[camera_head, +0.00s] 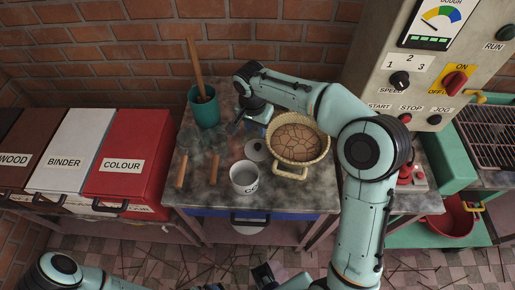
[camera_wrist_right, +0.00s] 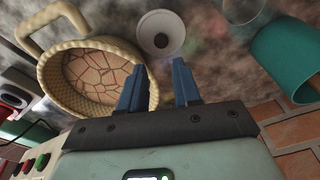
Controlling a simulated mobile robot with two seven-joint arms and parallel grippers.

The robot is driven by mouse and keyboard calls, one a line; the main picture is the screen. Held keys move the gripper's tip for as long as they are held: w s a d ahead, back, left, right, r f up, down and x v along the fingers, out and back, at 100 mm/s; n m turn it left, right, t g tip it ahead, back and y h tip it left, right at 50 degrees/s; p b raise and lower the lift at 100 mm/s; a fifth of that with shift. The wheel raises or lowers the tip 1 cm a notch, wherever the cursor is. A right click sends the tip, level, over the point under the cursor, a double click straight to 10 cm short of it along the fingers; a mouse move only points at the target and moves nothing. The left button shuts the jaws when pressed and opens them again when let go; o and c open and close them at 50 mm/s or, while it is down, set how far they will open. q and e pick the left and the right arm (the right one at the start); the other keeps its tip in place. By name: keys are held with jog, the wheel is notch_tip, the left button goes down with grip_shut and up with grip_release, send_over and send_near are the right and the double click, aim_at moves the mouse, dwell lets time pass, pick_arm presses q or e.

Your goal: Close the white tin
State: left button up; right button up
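The white tin (camera_head: 244,178) stands upright and open near the front middle of the worktop. My right gripper (camera_wrist_right: 159,66) is open and empty, behind the lid and above the worktop. Parts of my left arm show at the bottom edge; its gripper's state is unclear.
A wicker basket (camera_head: 318,133) stands close right of the lid. A teal pot (camera_head: 204,110) holding a wooden-handled tool stands back left. Two wooden-handled tools (camera_head: 214,172) lie left of the tin. The control panel (camera_head: 405,65) rises at the right. The front-right worktop is clear.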

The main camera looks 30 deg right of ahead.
send_over(258, 145)
jog(key=f, duration=0.5)
jog(key=shift+s+a+f, duration=0.3)
jog(key=shift+s+a, duration=0.05)
jog(key=shift+a, duration=0.05)
jog(key=shift+w+d+f, duration=0.15)
jog(key=shift+w+f, duration=0.05)
jog(key=shift+f, duration=1.1)
jog(key=shift+w+d+f, duration=0.1)
jog(key=shift+w+f, duration=0.05)
jog(key=shift+f, duration=1.1)
grip_shut()
